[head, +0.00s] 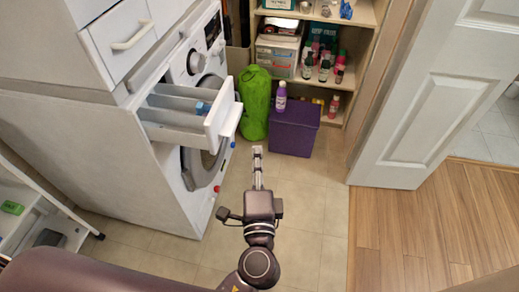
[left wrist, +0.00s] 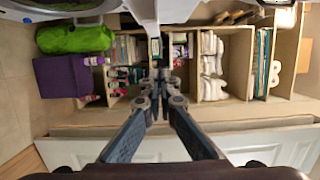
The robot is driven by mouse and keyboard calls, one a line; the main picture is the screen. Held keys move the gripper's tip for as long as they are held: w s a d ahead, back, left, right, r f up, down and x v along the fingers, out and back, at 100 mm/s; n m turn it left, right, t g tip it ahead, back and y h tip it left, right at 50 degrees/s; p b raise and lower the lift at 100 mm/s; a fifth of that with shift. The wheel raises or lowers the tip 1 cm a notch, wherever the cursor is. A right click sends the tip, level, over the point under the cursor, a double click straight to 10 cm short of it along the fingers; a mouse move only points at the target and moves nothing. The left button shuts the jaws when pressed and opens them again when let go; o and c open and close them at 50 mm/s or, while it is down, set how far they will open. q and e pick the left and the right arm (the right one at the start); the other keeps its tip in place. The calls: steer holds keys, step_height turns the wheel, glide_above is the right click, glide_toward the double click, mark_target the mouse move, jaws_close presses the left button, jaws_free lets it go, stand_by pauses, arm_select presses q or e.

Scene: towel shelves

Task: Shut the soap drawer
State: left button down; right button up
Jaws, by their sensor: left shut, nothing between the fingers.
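The soap drawer (head: 216,112) is pulled out from the upper front of the white washing machine (head: 203,62) in the head view. Its divided inside shows, with a small blue item (head: 202,108) in it. My left gripper (head: 257,151) is shut and empty, in front of and to the right of the drawer, apart from it in the picture. In the left wrist view the closed fingers (left wrist: 160,75) point toward the shelves, and a white part at the top edge may be the drawer or machine. My right gripper is not in view.
A green bag (head: 254,102) and a purple box (head: 294,127) with a purple bottle (head: 281,97) on it stand behind my gripper. Shelves (head: 334,117) with bottles are at the back. A white door (head: 415,110) stands at right. The tiled floor in front is clear.

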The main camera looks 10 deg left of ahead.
mark_target(171, 116)
arm_select(q)
steer(key=w+a+p, duration=0.3)
steer(key=w+a, duration=0.2)
steer(key=w, duration=0.3)
steer(key=shift+a, duration=0.35)
steer(key=shift+a, duration=0.1)
steer(key=a, duration=0.6)
steer(key=a+b, duration=0.1)
steer(key=a, duration=1.2)
steer(key=shift+w+b, duration=0.35)
steer(key=shift+a, duration=0.45)
steer(key=shift+a, duration=0.15)
